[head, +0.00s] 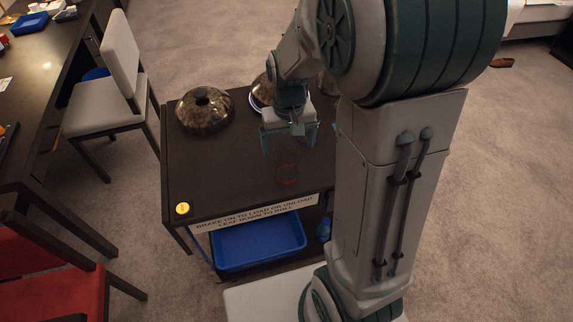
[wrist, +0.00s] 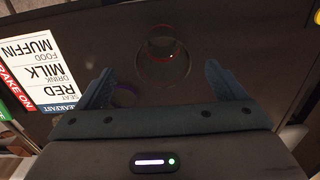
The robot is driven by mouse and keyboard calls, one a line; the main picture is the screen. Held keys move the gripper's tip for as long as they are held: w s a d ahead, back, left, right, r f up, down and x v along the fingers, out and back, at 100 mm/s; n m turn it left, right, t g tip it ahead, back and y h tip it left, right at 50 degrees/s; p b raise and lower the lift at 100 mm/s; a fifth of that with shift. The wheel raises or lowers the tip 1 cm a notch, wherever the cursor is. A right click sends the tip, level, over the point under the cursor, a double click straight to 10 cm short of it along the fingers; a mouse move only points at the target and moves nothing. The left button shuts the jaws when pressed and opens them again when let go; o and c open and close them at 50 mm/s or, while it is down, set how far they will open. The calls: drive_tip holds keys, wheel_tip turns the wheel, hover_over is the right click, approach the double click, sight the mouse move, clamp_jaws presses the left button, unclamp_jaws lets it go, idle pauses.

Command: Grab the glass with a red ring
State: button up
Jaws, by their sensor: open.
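The glass with a red ring (head: 286,172) stands on the dark cart top, near its front edge, in the head view. It is clear, and its red ring shows best. In the wrist view the glass (wrist: 163,57) is just beyond the fingertips, roughly between their lines. My gripper (head: 289,146) is open and empty, pointing down above the cart, behind the glass in the head view. The fingers also show in the wrist view (wrist: 158,78), spread apart. A second glass with a purple-blue ring (wrist: 124,95) is near the left finger in the wrist view.
Domed dark covers stand at the back of the cart (head: 215,178), one at the left (head: 204,111), others partly behind my arm. A yellow disc (head: 182,208) is at the front left corner. A printed card (wrist: 45,70) shows in the wrist view. A blue tray (head: 258,246) sits below.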

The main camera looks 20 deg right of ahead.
sight(286, 160)
drive_tip(key=shift+w+a+f, duration=0.1)
drive_tip(key=shift+w+f, duration=0.05)
drive_tip(key=shift+f, duration=1.85)
drive_tip(key=shift+w+a+f, duration=0.1)
drive_tip(key=shift+f, duration=1.85)
drive_tip(key=c, duration=1.2)
drive_tip(key=shift+r, duration=0.15)
